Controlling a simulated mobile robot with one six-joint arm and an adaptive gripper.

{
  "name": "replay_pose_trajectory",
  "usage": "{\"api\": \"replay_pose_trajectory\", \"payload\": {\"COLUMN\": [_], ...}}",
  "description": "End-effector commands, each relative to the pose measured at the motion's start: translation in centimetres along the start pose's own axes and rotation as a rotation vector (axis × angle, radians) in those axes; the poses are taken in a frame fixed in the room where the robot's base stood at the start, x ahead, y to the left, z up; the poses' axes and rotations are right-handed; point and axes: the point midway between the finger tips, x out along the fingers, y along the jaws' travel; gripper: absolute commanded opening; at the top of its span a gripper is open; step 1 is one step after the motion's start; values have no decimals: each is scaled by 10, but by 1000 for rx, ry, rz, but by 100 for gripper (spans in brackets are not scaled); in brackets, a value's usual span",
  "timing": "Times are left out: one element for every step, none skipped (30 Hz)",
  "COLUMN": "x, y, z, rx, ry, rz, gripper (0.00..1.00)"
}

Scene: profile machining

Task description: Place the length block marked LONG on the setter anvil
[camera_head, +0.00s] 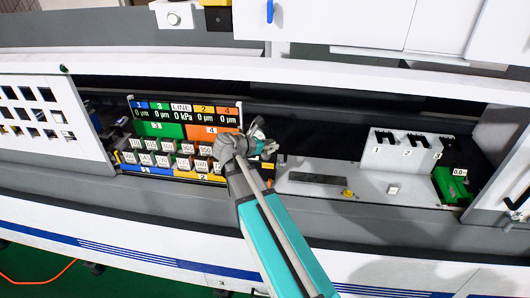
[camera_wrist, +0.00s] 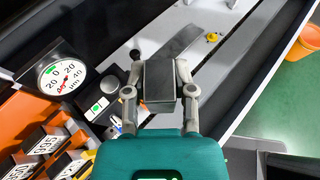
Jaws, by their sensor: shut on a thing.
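My gripper (camera_wrist: 160,84) is shut on a plain dark grey block (camera_wrist: 160,76), with one finger on each side of it. No marking shows on the block face in the wrist view, so I cannot read LONG on it. In the head view my gripper (camera_head: 258,142) is just right of the numbered panel, and the block is hard to make out. A round dial gauge (camera_wrist: 62,76) stands to the left of the gripper in the wrist view. A small pale piece with a green patch (camera_wrist: 98,108) lies beside it. I cannot tell which part is the setter anvil.
Several tagged blocks (camera_head: 162,160) stand in rows below the coloured display panel (camera_head: 185,115). Right of my gripper is a pale deck with a dark flat strip (camera_head: 317,179) and a yellow knob (camera_head: 348,194). A white numbered rack (camera_head: 402,152) and a green device (camera_head: 452,184) stand farther right.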

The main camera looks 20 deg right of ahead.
Motion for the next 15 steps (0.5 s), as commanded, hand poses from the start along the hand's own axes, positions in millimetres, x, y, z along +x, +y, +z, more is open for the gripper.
{"api": "replay_pose_trajectory", "payload": {"x": [0, 0, 0, 0, 0, 0, 0, 0, 0, 0, 1, 2, 3, 5, 7], "y": [0, 0, 0, 0, 0, 0, 0, 0, 0, 1, 2, 3, 5, 7, 10], "z": [0, 0, 0, 0, 0, 0, 0, 0, 0, 0, -1, -1, -2, -2, -4], "rx": [-1, -1, -1, -1, -1, -1, -1, -1, -1, 0, 0, 0, 0, 0, 0], "ry": [-1, -1, -1, -1, -1, -1, -1, -1, -1, -1, -1, -1, -1, -1, -1], "rz": [1, 1, 1, 1, 1, 1, 1, 1, 0, 0, 0, 0, 0, 0, 0], "gripper": [0, 0, 0, 0, 0, 0, 0, 0, 0, 0, 0, 0, 0, 0, 0]}}
